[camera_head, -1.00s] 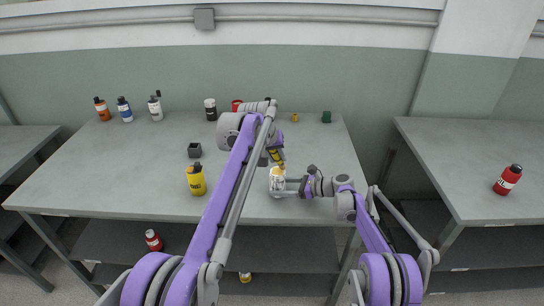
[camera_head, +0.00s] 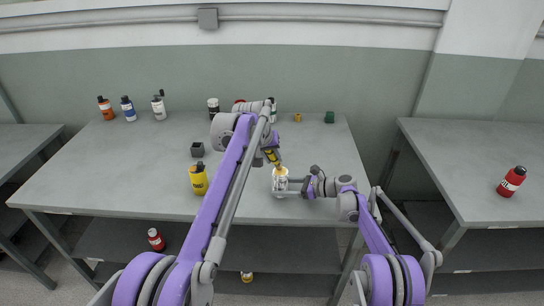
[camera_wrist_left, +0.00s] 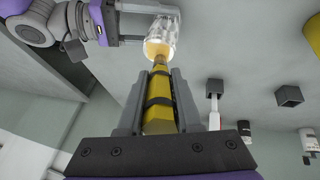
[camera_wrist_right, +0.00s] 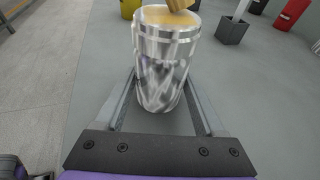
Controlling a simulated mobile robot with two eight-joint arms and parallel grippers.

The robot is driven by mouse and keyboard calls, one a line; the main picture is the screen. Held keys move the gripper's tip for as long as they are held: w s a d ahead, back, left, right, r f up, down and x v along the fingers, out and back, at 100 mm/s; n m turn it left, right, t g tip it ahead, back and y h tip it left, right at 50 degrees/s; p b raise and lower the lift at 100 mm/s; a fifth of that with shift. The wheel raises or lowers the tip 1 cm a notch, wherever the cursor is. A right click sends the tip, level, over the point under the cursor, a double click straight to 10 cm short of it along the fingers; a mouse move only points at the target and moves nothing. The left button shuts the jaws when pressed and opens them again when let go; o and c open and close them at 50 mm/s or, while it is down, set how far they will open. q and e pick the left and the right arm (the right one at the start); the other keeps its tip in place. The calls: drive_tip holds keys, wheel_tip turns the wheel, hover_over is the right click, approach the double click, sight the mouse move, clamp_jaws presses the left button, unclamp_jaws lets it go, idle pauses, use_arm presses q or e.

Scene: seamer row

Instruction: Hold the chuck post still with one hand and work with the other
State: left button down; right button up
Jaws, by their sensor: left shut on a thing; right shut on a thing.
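The shiny metal chuck post (camera_head: 281,184) stands near the front edge of the middle table, its tan top facing up. My right gripper (camera_head: 287,187) is shut around it; in the right wrist view the post (camera_wrist_right: 163,68) stands upright between the fingers. My left gripper (camera_head: 270,155) is shut on a yellow tool with dark bands, above the post. In the left wrist view the yellow tool (camera_wrist_left: 158,118) points at the post's tan top (camera_wrist_left: 157,49). Its end overlaps that top in the right wrist view; I cannot tell whether they touch.
A yellow bottle (camera_head: 198,180) and a dark open box (camera_head: 197,149) stand left of the post. Several bottles line the table's back left. A small green block (camera_head: 329,117) lies at the back right. A red bottle (camera_head: 511,182) stands on the right table.

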use_arm(q)
drive_tip(key=shift+s+d, duration=0.2)
drive_tip(key=shift+d, duration=0.15)
drive_tip(key=shift+r, duration=0.1)
drive_tip(key=shift+r, duration=3.5)
use_arm(e)
drive_tip(key=o, duration=1)
drive_tip(key=shift+c, duration=0.2)
